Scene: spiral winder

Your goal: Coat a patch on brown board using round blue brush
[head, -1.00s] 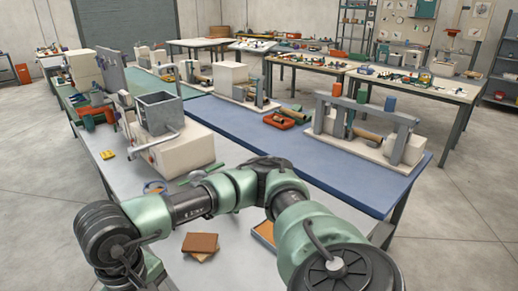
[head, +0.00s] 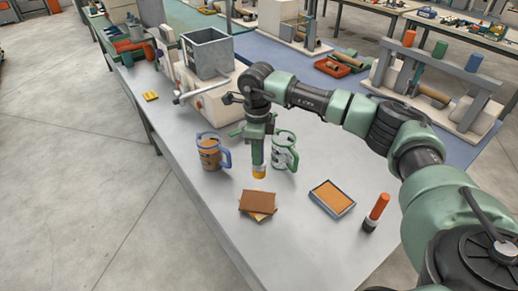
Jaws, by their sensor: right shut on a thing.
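The brown board (head: 259,200) lies on the grey table top, on a lighter piece that shows along its near edge. My right gripper (head: 257,131) hangs above the table, pointing down, shut on a round brush (head: 258,160). The brush is upright, with a dark greenish handle and a yellow-orange tip. Its tip is just above and behind the brown board in the picture; I cannot tell the exact gap. The handle does not look clearly blue. My left gripper is not in view.
A shallow tray (head: 347,210) with an orange-brown filling lies right of the board. An orange-handled tool (head: 376,212) stands at the right.

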